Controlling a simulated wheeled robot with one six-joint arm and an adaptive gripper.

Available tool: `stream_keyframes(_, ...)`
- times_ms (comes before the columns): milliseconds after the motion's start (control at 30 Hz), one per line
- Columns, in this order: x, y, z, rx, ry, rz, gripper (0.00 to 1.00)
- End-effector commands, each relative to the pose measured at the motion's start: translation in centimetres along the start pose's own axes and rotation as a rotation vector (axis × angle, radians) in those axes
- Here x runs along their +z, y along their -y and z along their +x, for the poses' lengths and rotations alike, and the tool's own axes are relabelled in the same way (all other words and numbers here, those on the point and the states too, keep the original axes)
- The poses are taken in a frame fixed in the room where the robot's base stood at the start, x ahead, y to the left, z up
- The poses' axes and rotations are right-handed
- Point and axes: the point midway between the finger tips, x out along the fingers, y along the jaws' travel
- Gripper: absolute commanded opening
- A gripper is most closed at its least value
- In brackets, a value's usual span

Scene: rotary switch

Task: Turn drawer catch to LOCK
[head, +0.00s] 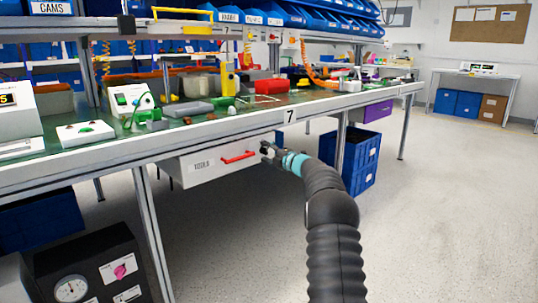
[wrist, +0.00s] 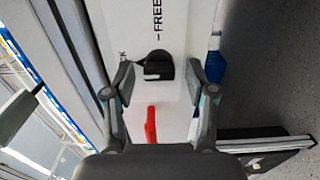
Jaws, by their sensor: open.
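The drawer catch is a small black knob (wrist: 159,66) on the pale drawer front, shown in the wrist view. The word FREE is printed above it there, and a partly hidden label ending in K is at its left. I cannot tell which label the knob points to. My gripper (wrist: 160,72) is open, with one finger on each side of the knob; I cannot tell if either touches it. In the head view, my gripper (head: 267,150) is at the right end of the TOOLS drawer (head: 205,172) and hides the knob.
A red drawer handle (head: 238,157) is left of my gripper; it also shows in the wrist view (wrist: 151,125). The bench edge (head: 235,127) runs just above the drawer. A blue bin (head: 362,155) stands under the bench to the right. The floor at right is clear.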

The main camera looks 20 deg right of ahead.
Motion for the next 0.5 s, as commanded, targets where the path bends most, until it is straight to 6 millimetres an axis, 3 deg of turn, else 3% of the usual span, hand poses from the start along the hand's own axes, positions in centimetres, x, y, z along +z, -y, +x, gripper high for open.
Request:
stream_keyframes(267,0.1,-0.1,-2.5,-0.001,0.002,0.0,0.56)
stream_keyframes(500,0.1,-0.1,-7.3,-0.001,0.003,0.001,0.56)
